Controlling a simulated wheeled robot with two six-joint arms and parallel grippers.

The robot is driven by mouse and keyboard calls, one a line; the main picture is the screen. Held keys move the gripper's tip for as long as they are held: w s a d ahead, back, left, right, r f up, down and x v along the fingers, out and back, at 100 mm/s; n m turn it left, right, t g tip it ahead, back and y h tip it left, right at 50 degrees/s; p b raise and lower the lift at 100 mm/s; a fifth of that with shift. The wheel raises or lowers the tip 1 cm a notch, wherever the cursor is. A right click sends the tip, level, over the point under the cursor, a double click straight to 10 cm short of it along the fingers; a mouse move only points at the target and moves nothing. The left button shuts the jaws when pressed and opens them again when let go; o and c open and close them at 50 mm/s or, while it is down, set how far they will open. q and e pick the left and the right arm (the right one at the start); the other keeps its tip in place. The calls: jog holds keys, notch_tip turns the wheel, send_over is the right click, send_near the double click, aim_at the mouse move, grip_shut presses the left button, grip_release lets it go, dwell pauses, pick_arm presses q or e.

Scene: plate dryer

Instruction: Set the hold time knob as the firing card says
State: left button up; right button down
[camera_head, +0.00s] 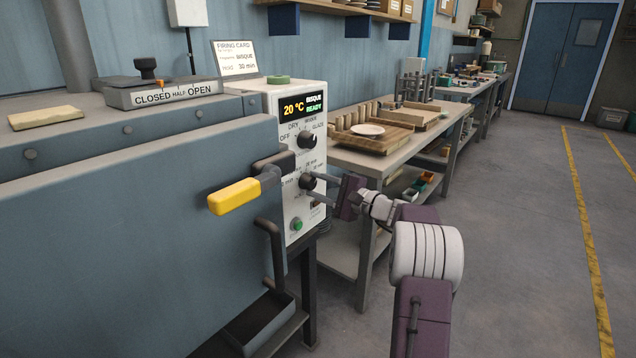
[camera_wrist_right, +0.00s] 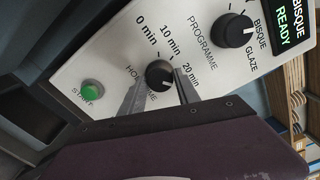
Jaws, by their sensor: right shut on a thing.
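The hold time knob (camera_head: 307,183) is a small black knob low on the white control panel (camera_head: 283,120). In the wrist view the knob (camera_wrist_right: 159,73) has labels 0 min, 10 min and 20 min around it; any further label is hidden. A pale mark shows on the knob, but I cannot tell its exact setting. My right gripper (camera_head: 321,190) is shut on this knob, one finger on each side, as in the wrist view (camera_wrist_right: 160,88). The firing card (camera_head: 234,60) reads BISQUE and hold 30 min. My left gripper is not in view.
The programme knob (camera_head: 307,140) sits above, and the display (camera_head: 302,105) reads 20 °C, BISQUE, READY. A green START button (camera_wrist_right: 92,93) is below. A yellow-handled lever (camera_head: 235,197) juts out left of the knob. A workbench (camera_head: 372,163) stands to the right; the floor there is clear.

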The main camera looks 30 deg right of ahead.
jog(key=shift+m+p, duration=0.4)
jog(key=shift+m, duration=0.4)
jog(key=c, duration=0.9)
grip_release()
jog(key=shift+s, duration=0.1)
jog(key=p+v, duration=0.1)
jog(key=v, duration=0.8)
jog(key=shift+p, duration=0.35)
